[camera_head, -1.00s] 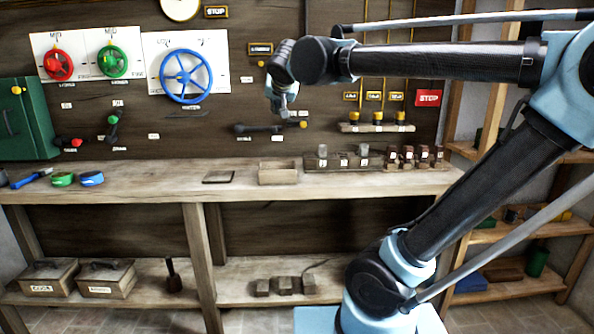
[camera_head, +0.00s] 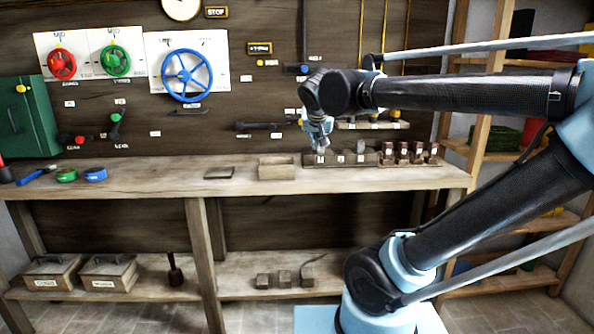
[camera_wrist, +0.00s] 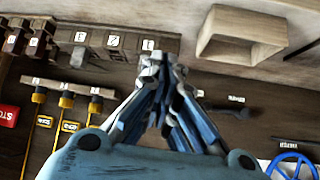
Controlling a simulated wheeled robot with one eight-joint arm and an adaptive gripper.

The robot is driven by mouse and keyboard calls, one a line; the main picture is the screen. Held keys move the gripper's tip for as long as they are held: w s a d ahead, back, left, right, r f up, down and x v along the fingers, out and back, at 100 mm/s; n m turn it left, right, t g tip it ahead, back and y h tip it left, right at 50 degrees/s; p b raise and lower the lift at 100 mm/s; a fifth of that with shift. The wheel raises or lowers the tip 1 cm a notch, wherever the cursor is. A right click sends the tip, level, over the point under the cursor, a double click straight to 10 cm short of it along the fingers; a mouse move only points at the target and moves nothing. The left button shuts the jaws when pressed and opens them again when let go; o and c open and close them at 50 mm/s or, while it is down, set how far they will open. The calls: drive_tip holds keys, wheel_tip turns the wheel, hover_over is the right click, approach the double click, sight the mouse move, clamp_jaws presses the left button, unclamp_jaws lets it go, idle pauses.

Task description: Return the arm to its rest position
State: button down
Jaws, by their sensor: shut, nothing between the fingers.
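My arm reaches across the right half of the head view, bent at the elbow, with its wrist hanging over the back of the bench. My gripper (camera_head: 321,147) points down in front of the wooden block rack and is small in this view. In the wrist view my gripper (camera_wrist: 158,62) shows its fingers brought together at the tips, with nothing between them. The fingertips appear close to the end of the block rack (camera_wrist: 120,42), but I cannot tell whether they touch it.
The workbench (camera_head: 135,174) holds an open wooden box (camera_head: 277,173) and a rack of labelled blocks (camera_head: 370,158) near my gripper. The wall panel carries a red wheel (camera_head: 61,64), a green wheel (camera_head: 115,61) and a blue wheel (camera_head: 187,76). Shelves (camera_head: 500,284) stand at right.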

drive_tip(key=s+d+f+g, duration=0.2)
drive_tip(key=s+d+f, duration=0.2)
drive_tip(key=s+f, duration=0.2)
drive_tip(key=s+d+f+g, duration=0.2)
drive_tip(key=s+d+f, duration=0.2)
drive_tip(key=s+f, duration=0.3)
drive_tip(key=s+d+f+n+g, duration=0.1)
drive_tip(key=s+d+f+g, duration=0.2)
drive_tip(key=s+f, duration=0.4)
wheel_tip(320, 180, down, 5)
drive_tip(key=shift+s+d+r, duration=0.2)
drive_tip(key=shift+d, duration=0.65)
drive_tip(key=shift+w+f, duration=0.2)
drive_tip(key=shift+w, duration=0.25)
